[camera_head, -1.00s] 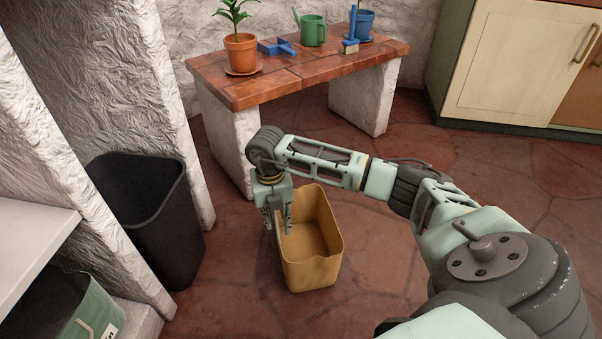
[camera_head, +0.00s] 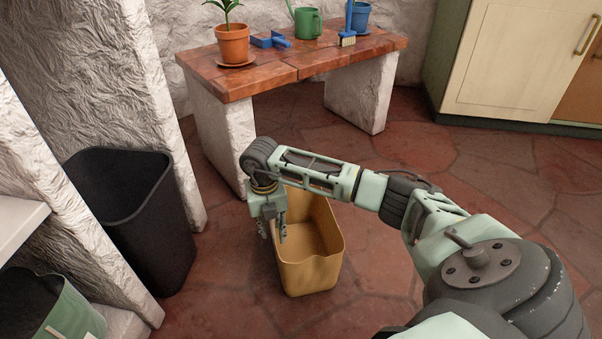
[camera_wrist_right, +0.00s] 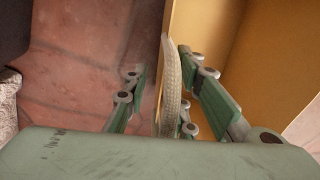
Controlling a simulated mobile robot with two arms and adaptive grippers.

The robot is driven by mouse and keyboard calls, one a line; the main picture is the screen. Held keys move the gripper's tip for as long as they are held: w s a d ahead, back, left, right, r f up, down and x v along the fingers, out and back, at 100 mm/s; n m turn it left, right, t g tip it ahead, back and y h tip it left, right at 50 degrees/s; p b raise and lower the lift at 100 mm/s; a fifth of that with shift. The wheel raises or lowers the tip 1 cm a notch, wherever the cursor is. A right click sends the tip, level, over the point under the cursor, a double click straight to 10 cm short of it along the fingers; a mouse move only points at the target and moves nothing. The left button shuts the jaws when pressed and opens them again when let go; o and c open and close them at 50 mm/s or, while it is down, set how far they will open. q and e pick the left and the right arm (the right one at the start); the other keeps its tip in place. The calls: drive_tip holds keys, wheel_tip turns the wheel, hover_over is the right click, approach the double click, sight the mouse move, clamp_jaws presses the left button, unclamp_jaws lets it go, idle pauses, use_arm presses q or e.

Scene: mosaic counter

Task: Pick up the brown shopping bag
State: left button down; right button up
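My right gripper (camera_head: 272,232) is at the bag's left side, pointing down. In the right wrist view, its fingers (camera_wrist_right: 165,95) are spread apart. One finger is on the outer side of the bag's wall (camera_wrist_right: 205,30) and the other is on its inner side. A pale curved strip, perhaps a handle (camera_wrist_right: 172,85), runs between the fingers. I see clear space beside it. My left gripper is not in view.
A black bin (camera_head: 140,220) stands left of the bag. A tiled bench (camera_head: 300,62) with a potted plant (camera_head: 232,45), green watering can (camera_head: 307,22) and blue tools is behind. A green bag (camera_head: 65,310) sits at lower left. Floor to the right is free.

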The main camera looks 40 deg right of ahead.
drive_tip(key=shift+f, duration=0.1)
drive_tip(key=shift+c, duration=0.2)
clamp_jaws()
